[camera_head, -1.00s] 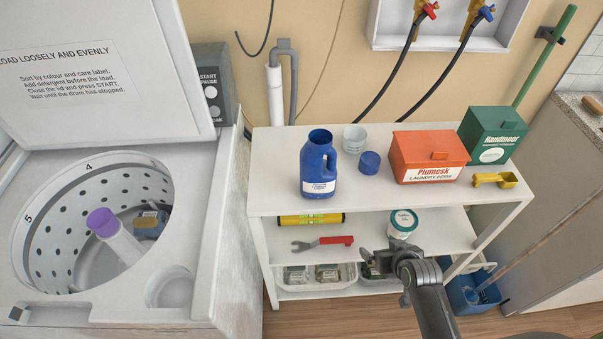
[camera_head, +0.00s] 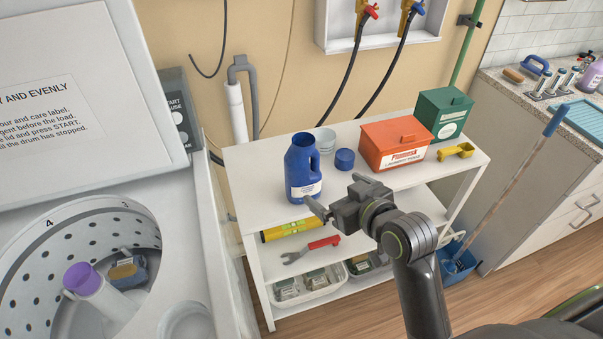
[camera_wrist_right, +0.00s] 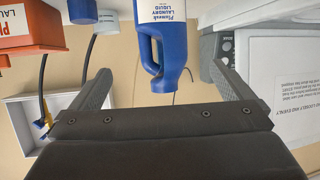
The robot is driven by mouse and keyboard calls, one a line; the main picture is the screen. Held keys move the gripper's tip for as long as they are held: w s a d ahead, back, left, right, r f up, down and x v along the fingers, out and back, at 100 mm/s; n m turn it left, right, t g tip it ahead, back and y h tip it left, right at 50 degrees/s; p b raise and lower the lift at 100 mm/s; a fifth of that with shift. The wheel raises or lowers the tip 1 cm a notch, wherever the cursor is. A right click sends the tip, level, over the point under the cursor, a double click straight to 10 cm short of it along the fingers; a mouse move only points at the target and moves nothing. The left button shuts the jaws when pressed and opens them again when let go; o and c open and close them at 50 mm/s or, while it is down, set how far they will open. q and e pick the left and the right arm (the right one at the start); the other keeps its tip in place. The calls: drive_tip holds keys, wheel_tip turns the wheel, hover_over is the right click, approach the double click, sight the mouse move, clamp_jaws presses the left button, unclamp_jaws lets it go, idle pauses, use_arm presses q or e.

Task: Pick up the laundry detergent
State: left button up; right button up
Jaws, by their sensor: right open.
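The blue detergent jug (camera_head: 304,170), with its mouth uncapped, stands upright on the white shelf unit's top (camera_head: 245,165). In the right wrist view, which is upside down, the jug (camera_wrist_right: 165,40) carries a "Laundry Liquid" label. My right gripper (camera_head: 340,194) is open and empty in front of the jug, to its lower right in the head view. In the wrist view the jug appears between the two spread fingers (camera_wrist_right: 160,72), beyond them, with no contact visible. My left gripper is not in view.
Beside the jug are a blue cap (camera_head: 344,159), a pale cup (camera_head: 325,138), an orange laundry powder box (camera_head: 385,152), a green box (camera_head: 443,115) and a yellow scoop (camera_head: 456,151). The open washer (camera_head: 185,245) stands left. Lower shelves hold a yellow level and a red-handled wrench (camera_head: 312,249).

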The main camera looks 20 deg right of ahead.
sight(310, 175)
drive_tip(key=x, duration=0.9)
drive_tip(key=shift+p, duration=0.35)
drive_tip(key=shift+w+a+f, duration=0.1)
drive_tip(key=shift+w+a, duration=0.15)
drive_tip(key=shift+w, duration=0.15)
drive_tip(key=shift+p+x, duration=0.6)
drive_tip(key=shift+x, duration=1.45)
drive_tip(key=c, duration=1.7)
drive_tip(key=shift+c, duration=0.7)
drive_tip(key=shift+r, duration=0.25)
